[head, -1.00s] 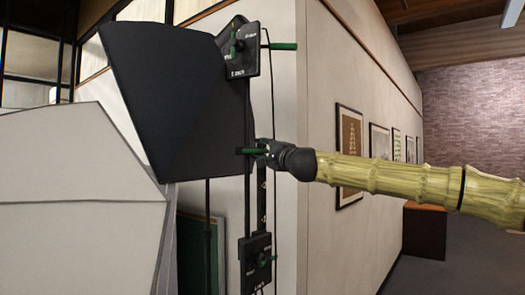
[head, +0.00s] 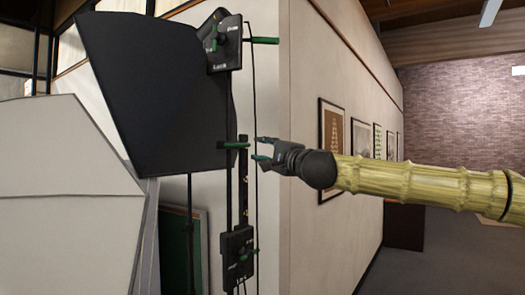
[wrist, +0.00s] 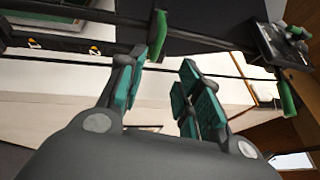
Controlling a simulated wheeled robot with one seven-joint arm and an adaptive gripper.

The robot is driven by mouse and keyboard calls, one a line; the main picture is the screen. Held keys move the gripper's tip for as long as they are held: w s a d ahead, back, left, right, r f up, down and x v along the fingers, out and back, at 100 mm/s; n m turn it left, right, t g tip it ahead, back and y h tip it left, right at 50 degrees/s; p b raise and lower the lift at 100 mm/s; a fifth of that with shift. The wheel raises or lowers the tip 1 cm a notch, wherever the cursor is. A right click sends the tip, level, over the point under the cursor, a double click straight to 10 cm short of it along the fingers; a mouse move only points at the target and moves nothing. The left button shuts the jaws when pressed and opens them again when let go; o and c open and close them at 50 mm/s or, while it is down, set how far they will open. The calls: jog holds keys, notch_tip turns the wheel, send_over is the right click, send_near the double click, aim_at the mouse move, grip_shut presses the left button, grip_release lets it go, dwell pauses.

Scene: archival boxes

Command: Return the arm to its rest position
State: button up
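My gripper (head: 262,150) is at the end of my arm, right of a tall black post with a thin cable. Its green-padded fingers stand apart with nothing between them. It also shows in the wrist view (wrist: 160,95), with a gap between its fingers. A short green handle (head: 236,145) sticks out from the post, just left of the fingertips and apart from them. The same kind of green peg shows beyond the fingers in the wrist view (wrist: 158,35).
A black panel (head: 150,90) hangs left of the post, above pale grey box shapes (head: 65,190). An upper black plate (head: 224,42) carries a green peg (head: 264,40); a lower plate (head: 238,255) sits below. A wall with framed pictures (head: 334,145) runs behind my arm.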

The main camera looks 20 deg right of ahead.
jog(key=shift+f, duration=0.1)
